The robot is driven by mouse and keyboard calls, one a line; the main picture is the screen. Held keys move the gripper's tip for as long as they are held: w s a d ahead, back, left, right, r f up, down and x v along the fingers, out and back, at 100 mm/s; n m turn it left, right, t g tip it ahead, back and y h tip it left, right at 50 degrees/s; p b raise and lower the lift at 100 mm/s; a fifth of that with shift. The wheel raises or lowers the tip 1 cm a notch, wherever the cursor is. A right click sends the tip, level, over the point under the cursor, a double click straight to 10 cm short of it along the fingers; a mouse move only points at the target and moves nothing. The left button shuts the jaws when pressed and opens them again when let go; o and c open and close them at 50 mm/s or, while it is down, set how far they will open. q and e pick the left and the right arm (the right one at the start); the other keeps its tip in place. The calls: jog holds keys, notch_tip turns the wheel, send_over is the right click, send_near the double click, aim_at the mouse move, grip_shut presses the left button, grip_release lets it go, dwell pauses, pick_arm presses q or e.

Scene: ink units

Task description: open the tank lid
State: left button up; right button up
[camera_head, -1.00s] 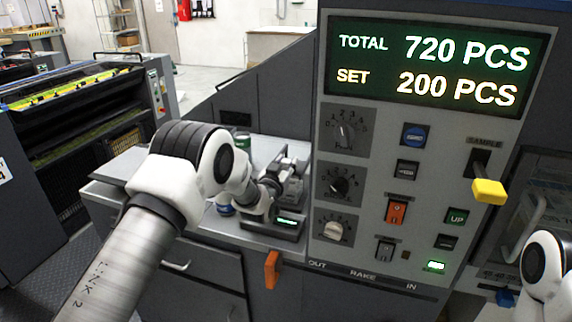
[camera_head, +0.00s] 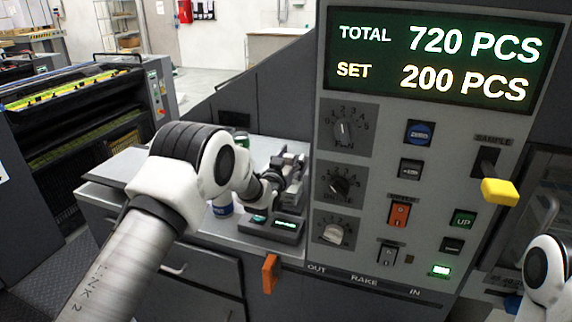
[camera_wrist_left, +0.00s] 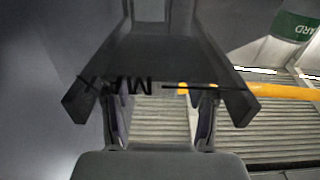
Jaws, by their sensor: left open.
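My left gripper (camera_head: 290,168) is over the grey worktop (camera_head: 190,222), just behind a small dark unit with a lit green display (camera_head: 285,225). In the left wrist view its two fingers (camera_wrist_left: 160,118) stand apart, with ribbed metal showing between them. A dark grey, see-through-looking part (camera_wrist_left: 165,65) with an upside-down MAX mark and a line lies across the fingers; it looks like the tank. I cannot make out the lid's edge or whether the fingers touch it. My right arm shows at the right edge, its gripper out of frame.
A control panel (camera_head: 375,280) with knobs, switches and a yellow lever (camera_head: 500,192) rises right of the gripper. An orange handle (camera_head: 270,273) juts below the worktop.

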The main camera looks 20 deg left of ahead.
pick_arm(q)
jog(key=s, duration=1.1)
jog(key=shift+s+a, duration=0.2)
jog(key=shift+s, duration=0.05)
jog(key=shift+w+f, duration=0.1)
